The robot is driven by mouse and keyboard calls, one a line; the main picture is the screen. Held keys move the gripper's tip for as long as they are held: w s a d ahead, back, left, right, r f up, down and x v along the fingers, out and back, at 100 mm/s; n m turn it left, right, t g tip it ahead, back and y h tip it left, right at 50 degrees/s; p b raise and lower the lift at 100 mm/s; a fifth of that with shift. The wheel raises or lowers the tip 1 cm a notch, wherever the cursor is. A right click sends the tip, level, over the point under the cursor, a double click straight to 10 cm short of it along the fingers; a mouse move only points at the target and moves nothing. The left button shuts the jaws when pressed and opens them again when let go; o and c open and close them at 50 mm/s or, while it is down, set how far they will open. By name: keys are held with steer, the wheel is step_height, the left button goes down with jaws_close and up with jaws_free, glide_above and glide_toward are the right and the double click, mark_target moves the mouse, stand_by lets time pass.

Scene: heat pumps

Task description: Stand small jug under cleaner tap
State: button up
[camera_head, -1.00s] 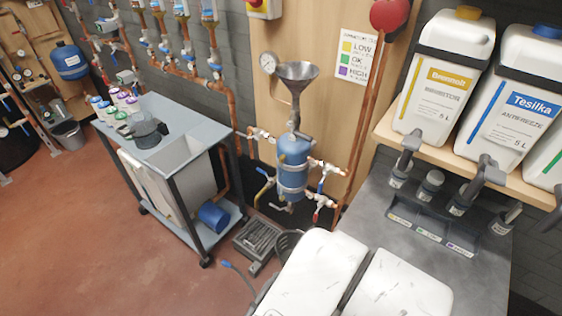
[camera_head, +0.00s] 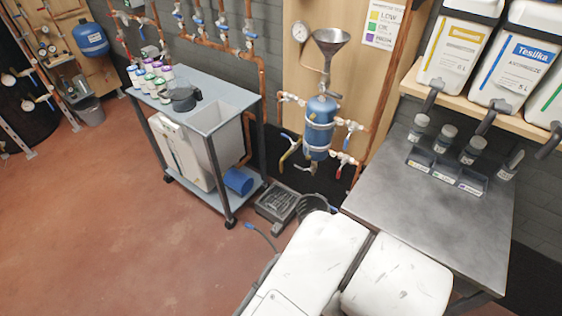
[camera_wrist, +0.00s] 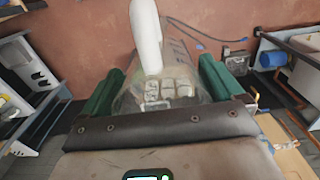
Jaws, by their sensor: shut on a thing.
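My gripper (camera_wrist: 160,88), with green fingers in the wrist view, is shut on a clear, see-through vessel (camera_wrist: 185,82) that looks like the small jug. Its outline is faint against the floor behind it. A white bar lies across its upper part; I cannot tell what it is. My gripper is out of the head view. The green-striped canister (camera_head: 546,92) is cut off at the right edge of the shelf, its name unreadable, so I cannot confirm it is the cleaner. A dark tap (camera_head: 548,140) hangs in front of it. The blue-labelled antifreeze canister (camera_head: 515,62) stands beside it.
The grey bench top (camera_head: 430,215) below the taps is largely clear. Several small containers and a labelled rack (camera_head: 446,172) stand along its back. A wheeled trolley (camera_head: 212,118) and a blue vessel with a funnel (camera_head: 318,128) stand left. Red floor is open at left.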

steer(key=shift+a+f, duration=0.1)
steer(key=shift+f, duration=0.05)
steer(key=w+d+f+n+b, duration=0.2)
steer(key=w+f, duration=0.5)
steer(key=f, duration=0.4)
steer(key=w+d+f+n+b, duration=0.1)
steer(key=w+d+f+n, duration=0.4)
steer(key=f, duration=0.7)
steer(key=w+d, duration=0.2)
steer(key=w, duration=0.1)
steer(key=shift+w+d+b, duration=0.2)
steer(key=shift+b, duration=0.15)
